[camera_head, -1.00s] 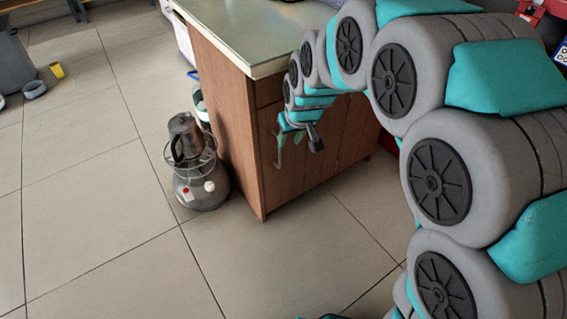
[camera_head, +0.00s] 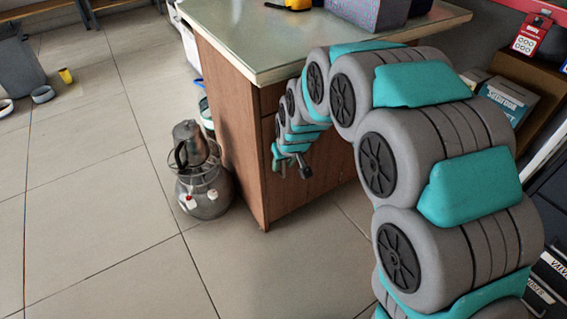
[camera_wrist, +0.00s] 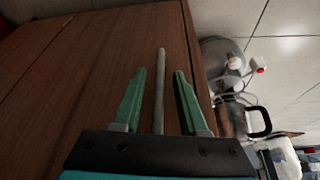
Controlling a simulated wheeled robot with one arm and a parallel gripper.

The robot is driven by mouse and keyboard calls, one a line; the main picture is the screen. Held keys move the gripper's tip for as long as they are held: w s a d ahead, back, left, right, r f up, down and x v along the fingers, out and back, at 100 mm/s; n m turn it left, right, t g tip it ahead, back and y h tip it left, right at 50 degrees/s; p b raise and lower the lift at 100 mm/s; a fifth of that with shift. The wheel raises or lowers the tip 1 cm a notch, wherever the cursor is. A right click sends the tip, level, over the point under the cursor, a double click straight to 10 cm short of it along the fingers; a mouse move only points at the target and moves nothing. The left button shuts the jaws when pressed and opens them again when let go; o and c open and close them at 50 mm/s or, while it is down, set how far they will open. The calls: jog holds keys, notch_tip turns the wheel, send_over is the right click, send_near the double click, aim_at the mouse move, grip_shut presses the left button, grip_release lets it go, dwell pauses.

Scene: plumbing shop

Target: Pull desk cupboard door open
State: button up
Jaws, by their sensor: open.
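The desk (camera_head: 228,130) has a brown wooden body and a pale green top. Its cupboard door (camera_head: 300,200) is on the front face and looks shut. In the wrist view the wooden door front (camera_wrist: 105,65) fills the left and middle. A thin grey bar handle (camera_wrist: 161,62) stands out from it. My gripper (camera_wrist: 161,72) is open, with one green finger on each side of the handle and a gap on both sides. In the head view my gripper (camera_head: 280,167) is at the desk front near its left corner; the handle is hard to make out there.
A grey metal canister with a pot (camera_head: 190,145) stands on the floor left of the desk. A dark bin (camera_head: 392,12) and a yellow item (camera_head: 290,4) are on the desktop. Shelves with boxes (camera_head: 508,98) are at right. The tiled floor in front is clear.

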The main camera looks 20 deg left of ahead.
jog(key=shift+c, duration=0.3)
grip_shut()
dwell(1.1)
